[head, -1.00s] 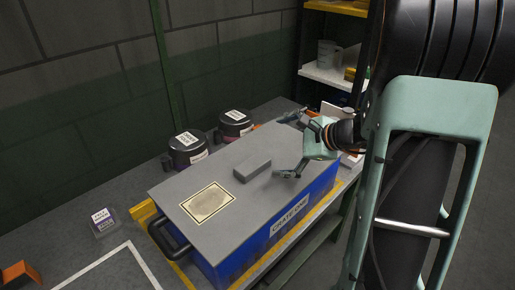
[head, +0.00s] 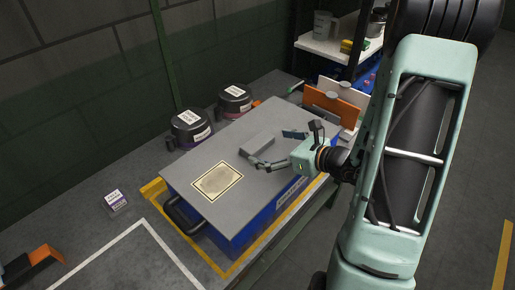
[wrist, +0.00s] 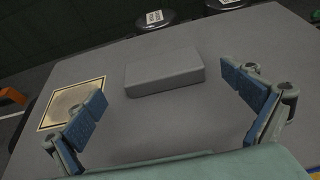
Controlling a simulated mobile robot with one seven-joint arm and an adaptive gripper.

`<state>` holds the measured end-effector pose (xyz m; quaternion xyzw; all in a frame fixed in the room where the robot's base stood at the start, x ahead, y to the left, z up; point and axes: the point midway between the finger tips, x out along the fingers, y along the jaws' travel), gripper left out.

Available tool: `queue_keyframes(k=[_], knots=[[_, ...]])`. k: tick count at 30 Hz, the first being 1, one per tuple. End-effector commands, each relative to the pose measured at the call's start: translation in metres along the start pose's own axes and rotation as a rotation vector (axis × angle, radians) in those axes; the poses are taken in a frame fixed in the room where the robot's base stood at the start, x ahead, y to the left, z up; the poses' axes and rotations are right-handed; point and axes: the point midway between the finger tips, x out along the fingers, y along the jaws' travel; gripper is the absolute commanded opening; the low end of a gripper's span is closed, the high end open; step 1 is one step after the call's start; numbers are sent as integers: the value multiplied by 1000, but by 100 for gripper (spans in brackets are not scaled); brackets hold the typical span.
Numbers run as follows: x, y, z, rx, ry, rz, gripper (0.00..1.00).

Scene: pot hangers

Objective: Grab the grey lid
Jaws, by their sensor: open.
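The grey lid (head: 215,158) lies flat on a blue crate (head: 256,216) on the bench. A raised grey block-shaped handle (head: 257,144) stands in the middle of the lid, and a cream square label (head: 217,181) lies to its left. In the wrist view the handle (wrist: 164,71) sits ahead of my gripper, between the lines of its two fingers. My gripper (head: 274,148) is open and empty, just above the lid at the handle's right side. In the wrist view the blue-padded fingers (wrist: 168,115) are spread wider than the handle, which they do not touch.
Two black pots (head: 190,128) (head: 234,101) with white labels stand behind the crate. A small labelled box (head: 115,201) and an orange-black item (head: 36,262) are at left. Orange and white panels (head: 335,107) stand at the crate's far right end. A white-outlined bench area (head: 130,265) is clear.

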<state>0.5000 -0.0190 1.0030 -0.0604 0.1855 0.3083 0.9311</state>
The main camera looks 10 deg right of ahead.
Motion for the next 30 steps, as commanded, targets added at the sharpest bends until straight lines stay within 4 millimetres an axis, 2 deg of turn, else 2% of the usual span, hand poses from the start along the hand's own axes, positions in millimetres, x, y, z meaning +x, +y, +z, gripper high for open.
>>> queue_keyframes(k=[12,21,30], knots=[[48,-2,1,-1,1,2,100],[53,-3,0,-1,0,-1,100],[53,-3,1,-1,0,-1,67]])
